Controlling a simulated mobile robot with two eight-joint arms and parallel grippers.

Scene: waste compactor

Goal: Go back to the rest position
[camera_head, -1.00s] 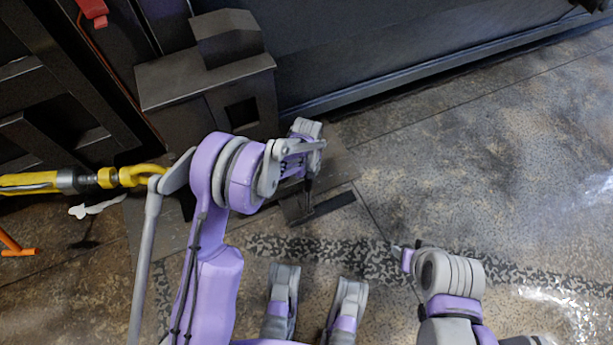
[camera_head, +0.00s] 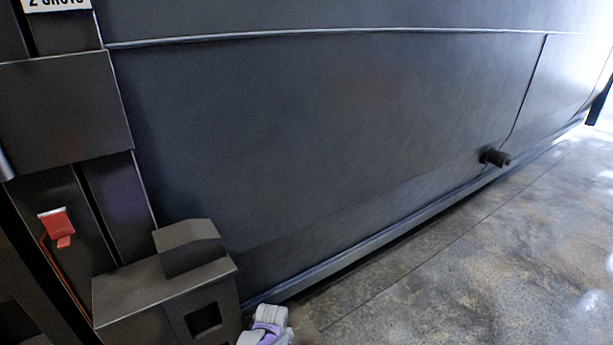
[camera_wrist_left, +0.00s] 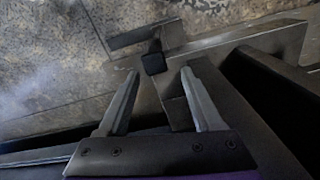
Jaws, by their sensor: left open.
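My left gripper (camera_wrist_left: 160,76) shows in the left wrist view, with its two grey fingers spread apart and nothing held between them. Beyond the fingertips are a dark metal bar (camera_wrist_left: 235,38) and a small black block (camera_wrist_left: 154,63), above a mottled floor. In the head view only a purple and white part of my arm (camera_head: 268,328) shows at the bottom edge, beside the dark metal housing. The left gripper's fingers are out of that view. My right gripper is in neither view.
A large dark compactor wall (camera_head: 330,130) fills most of the head view. A dark housing (camera_head: 150,290) with a square opening stands at lower left, under a red lever (camera_head: 57,226). A short dark peg (camera_head: 496,158) sticks out of the wall. Open floor (camera_head: 480,265) lies at right.

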